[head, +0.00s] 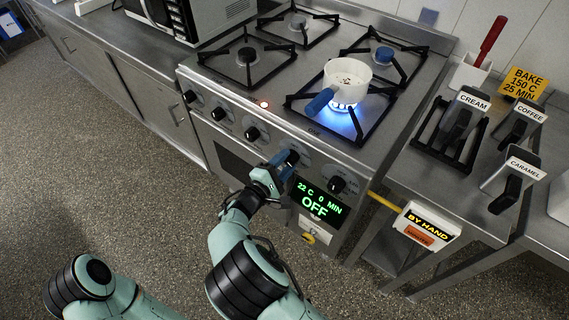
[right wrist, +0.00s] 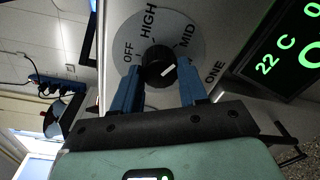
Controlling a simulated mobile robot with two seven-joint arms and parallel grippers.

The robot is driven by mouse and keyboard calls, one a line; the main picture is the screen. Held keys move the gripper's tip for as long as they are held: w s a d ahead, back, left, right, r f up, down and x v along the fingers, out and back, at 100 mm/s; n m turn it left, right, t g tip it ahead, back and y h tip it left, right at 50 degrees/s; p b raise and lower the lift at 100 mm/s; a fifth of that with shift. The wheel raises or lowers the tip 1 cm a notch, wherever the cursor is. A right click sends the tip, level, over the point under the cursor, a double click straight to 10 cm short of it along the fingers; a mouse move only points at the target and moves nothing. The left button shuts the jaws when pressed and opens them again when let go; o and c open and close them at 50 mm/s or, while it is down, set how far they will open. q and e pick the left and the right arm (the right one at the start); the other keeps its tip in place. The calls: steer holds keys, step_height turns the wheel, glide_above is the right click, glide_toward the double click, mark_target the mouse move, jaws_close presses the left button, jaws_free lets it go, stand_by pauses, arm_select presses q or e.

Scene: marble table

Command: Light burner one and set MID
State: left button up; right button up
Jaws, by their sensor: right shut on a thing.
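My right gripper (head: 282,168) is at the stove's front panel, shut on a black knob (right wrist: 158,62). In the right wrist view its blue fingers (right wrist: 160,92) stand on either side of the knob. The dial plate (right wrist: 194,56) reads OFF, HIGH, MID and ONE. The knob's white mark slants toward the right, on the MID side; its exact setting is hard to tell. A blue flame (head: 344,107) burns on the front right burner under a white pot (head: 348,74) with a blue handle (head: 320,102). My left gripper is out of view; only part of that arm shows.
Other knobs (head: 252,134) line the panel beside the gripper, with another knob (head: 337,184) to its right. The oven display (head: 319,201) reads 22 C, 0 MIN, OFF. A BY HAND sign (head: 428,223) and labelled dispensers (head: 463,115) are at the right. The floor in front is clear.

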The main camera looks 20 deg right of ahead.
stand_by(0.4)
steer(key=o, duration=1.1)
steer(key=shift+c, duration=0.2)
steer(key=shift+s+a, duration=0.1)
steer(key=shift+a, duration=0.05)
steer(key=p+v, duration=0.1)
steer(key=v, duration=1.2)
steer(key=shift+s+r, duration=0.1)
steer(key=shift+r, duration=0.05)
